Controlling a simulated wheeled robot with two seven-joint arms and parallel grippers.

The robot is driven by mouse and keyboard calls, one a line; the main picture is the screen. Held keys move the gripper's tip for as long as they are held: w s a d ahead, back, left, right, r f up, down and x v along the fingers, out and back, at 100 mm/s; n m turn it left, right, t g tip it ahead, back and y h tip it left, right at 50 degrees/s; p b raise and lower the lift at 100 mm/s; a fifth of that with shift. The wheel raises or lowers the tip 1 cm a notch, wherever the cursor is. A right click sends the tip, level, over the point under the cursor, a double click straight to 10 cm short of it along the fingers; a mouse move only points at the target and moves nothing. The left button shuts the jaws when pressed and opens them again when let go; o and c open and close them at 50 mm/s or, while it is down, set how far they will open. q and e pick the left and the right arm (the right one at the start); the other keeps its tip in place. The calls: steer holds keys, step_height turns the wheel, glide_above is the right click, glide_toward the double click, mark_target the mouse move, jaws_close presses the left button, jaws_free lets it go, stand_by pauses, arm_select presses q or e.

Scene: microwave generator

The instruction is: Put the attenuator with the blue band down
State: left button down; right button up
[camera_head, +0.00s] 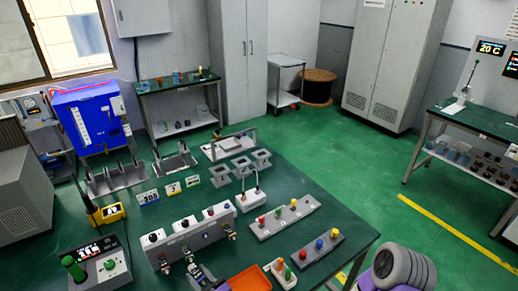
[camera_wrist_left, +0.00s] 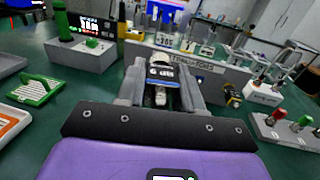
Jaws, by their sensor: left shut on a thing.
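My left gripper (camera_head: 197,272) is at the front edge of the grey block labelled attenuators (camera_head: 190,238). In the left wrist view the gripper (camera_wrist_left: 161,88) is shut on a small pale metal attenuator with a blue band (camera_wrist_left: 160,72), which lies between the two grey fingers and points toward the block. Whether it touches the block or the table is hard to tell. Another small brass-and-dark attenuator (camera_wrist_left: 232,96) sits to the right at the block's front, and it shows in the head view (camera_head: 231,231).
A control box with a green handle (camera_head: 100,265) stands to the left, an orange tray (camera_head: 250,280) to the near right. Blocks with coloured knobs (camera_head: 284,217) stand farther right. Number signs (camera_head: 148,197) and grey stands (camera_head: 117,178) are behind. Some green tabletop between them is bare.

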arm_select(q)
steer(key=shift+f+m+t+h, duration=0.1)
steer(key=shift+m+t+h, duration=0.7)
steer(key=shift+h, duration=0.1)
steer(key=shift+s+d+f+m+t+h, duration=0.1)
steer(key=shift+d+f+m+t+h, duration=0.2)
steer(key=shift+m+t+h, duration=0.5)
